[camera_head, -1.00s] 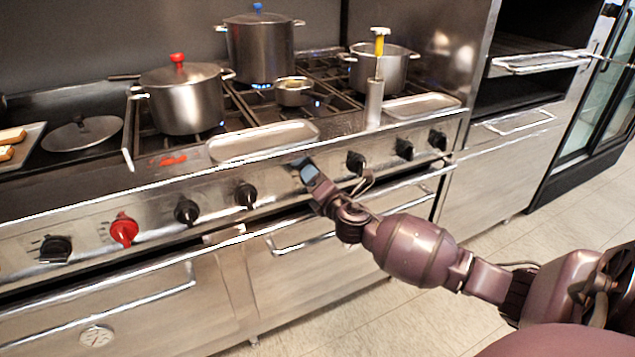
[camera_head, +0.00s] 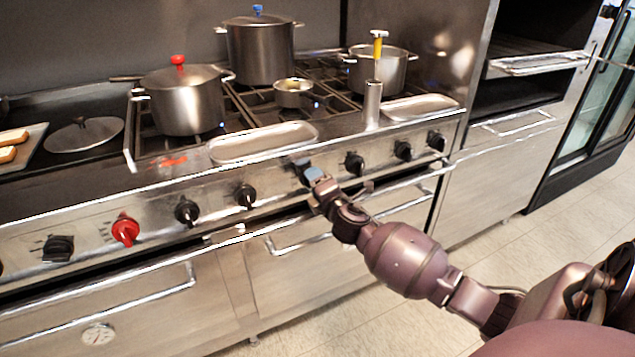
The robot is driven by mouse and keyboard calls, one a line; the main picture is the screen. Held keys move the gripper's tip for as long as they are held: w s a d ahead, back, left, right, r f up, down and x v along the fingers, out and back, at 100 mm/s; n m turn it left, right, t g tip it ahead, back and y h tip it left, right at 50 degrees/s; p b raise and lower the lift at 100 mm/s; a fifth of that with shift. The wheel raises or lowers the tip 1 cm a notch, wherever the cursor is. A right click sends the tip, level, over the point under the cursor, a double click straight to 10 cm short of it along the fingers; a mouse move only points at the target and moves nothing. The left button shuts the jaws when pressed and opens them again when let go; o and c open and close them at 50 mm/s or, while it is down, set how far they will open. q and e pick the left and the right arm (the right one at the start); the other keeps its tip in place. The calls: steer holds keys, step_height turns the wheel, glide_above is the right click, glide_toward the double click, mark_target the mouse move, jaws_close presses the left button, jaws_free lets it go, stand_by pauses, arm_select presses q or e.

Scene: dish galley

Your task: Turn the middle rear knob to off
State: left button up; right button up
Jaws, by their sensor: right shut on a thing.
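The stove's front panel (camera_head: 150,208) carries a row of knobs. My right gripper (camera_head: 306,170) is at the panel between the black knob (camera_head: 246,196) on its left and the black knob (camera_head: 354,163) on its right. It is shut on a knob, which its fingers hide almost wholly, so I cannot read its pointer. The tall pot (camera_head: 262,52) with a blue-topped lid stands on the middle rear burner; I see no flame under it. My left gripper is not in view.
A red-knobbed pot (camera_head: 180,102), a small pan (camera_head: 293,93) with a blue flame beside it, and a pot (camera_head: 378,70) stand on the grates. A red knob (camera_head: 125,230) is further left. Oven handles (camera_head: 290,245) jut out below the panel.

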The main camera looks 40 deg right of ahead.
steer(key=shift+m, duration=1.5)
steer(key=shift+p, duration=0.3)
steer(key=o, duration=0.9)
